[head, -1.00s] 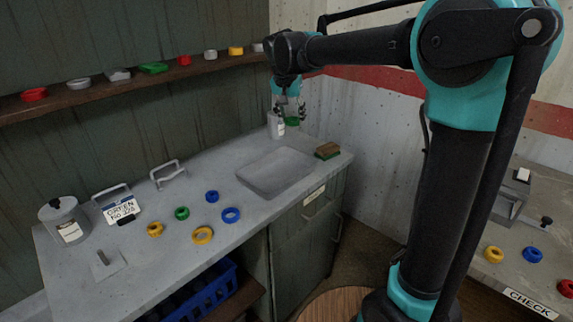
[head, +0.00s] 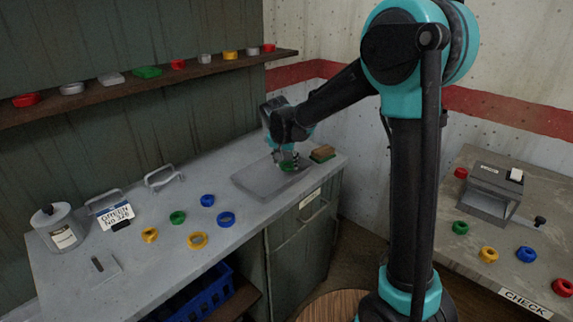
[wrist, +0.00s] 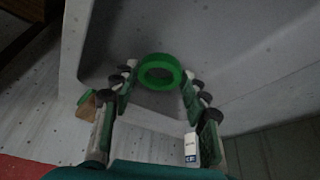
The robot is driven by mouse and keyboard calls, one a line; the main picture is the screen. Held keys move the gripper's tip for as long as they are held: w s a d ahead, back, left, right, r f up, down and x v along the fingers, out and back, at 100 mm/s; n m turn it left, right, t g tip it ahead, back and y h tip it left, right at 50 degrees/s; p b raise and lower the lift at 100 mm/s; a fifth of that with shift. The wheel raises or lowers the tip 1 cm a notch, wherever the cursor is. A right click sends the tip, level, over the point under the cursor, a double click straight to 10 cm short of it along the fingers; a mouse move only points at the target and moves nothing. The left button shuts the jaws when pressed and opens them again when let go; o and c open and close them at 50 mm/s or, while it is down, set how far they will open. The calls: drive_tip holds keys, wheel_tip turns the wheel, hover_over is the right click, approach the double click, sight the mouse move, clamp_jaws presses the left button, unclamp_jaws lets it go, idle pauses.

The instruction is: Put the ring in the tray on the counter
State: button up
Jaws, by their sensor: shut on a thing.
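My gripper (head: 287,162) is over the right part of the grey tray (head: 252,187) on the counter, pointing down. It is shut on a green ring, seen as a green patch (head: 288,167) in the head view. In the wrist view the ring (wrist: 177,70) sits between the fingertips (wrist: 155,88), with the tray's grey surface (wrist: 240,50) behind it. The ring is low, at the tray; I cannot tell whether it touches the floor of it.
A brown and green sponge (head: 322,153) lies just right of the tray. Yellow, blue and green rings (head: 197,240) lie on the counter to the left, near a grey canister (head: 57,228). A shelf (head: 130,84) with several pieces runs along the wall. Another bench (head: 450,245) stands at right.

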drive_tip(key=shift+f, duration=0.35)
drive_tip(key=o, duration=1.1)
drive_tip(key=shift+o, duration=0.2)
drive_tip(key=v, duration=1.2)
drive_tip(key=s+d+f+n, duration=0.1)
drive_tip(key=s+d+f, duration=0.3)
drive_tip(key=d, duration=0.5)
drive_tip(key=s+d+f, duration=0.5)
drive_tip(key=d, duration=0.4)
drive_tip(key=s+d+f+n, duration=0.1)
drive_tip(key=s+d+f, duration=0.3)
drive_tip(key=s, duration=0.3)
drive_tip(key=s+d+f+y, duration=0.1)
drive_tip(key=s+d+f, duration=0.3)
drive_tip(key=s, duration=0.3)
drive_tip(key=shift+d+f+n, duration=0.4)
drive_tip(key=shift+f, duration=0.2)
